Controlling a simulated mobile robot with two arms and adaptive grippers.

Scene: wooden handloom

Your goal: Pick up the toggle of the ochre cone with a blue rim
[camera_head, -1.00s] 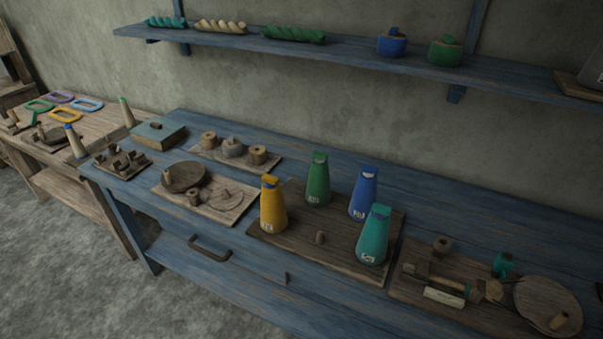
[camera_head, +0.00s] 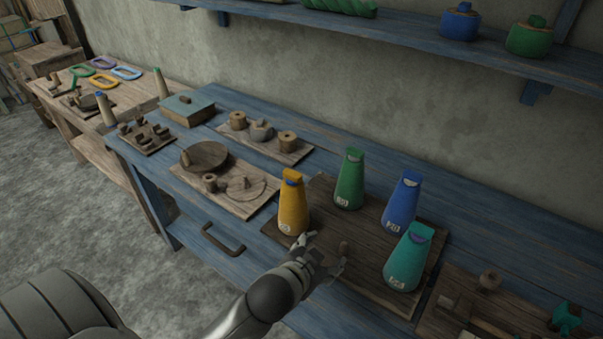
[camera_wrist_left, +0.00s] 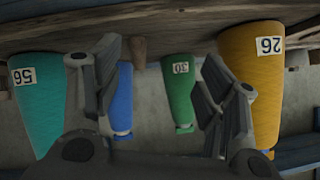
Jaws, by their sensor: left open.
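The ochre cone (camera_head: 292,213) stands upright at the left front of a dark wooden board (camera_head: 335,284). Its ochre toggle (camera_head: 291,175) sits on top, above a narrow blue rim (camera_head: 293,183). My left gripper (camera_head: 326,252) is open and empty, low in front of the board, right of and below the ochre cone and apart from its toggle. In the left wrist view, which looks upside down, the ochre cone (camera_wrist_left: 253,80) with label 26 is at the right, beyond the right finger of my left gripper (camera_wrist_left: 162,62). My right gripper is not in view.
A green cone (camera_head: 349,184), a blue cone (camera_head: 402,208) and a teal cone (camera_head: 407,262) share the board. A small wooden peg (camera_head: 344,248) stands near my fingers. A tray with a round disc (camera_head: 206,156) lies left of the ochre cone. A blue shelf (camera_head: 420,30) runs above.

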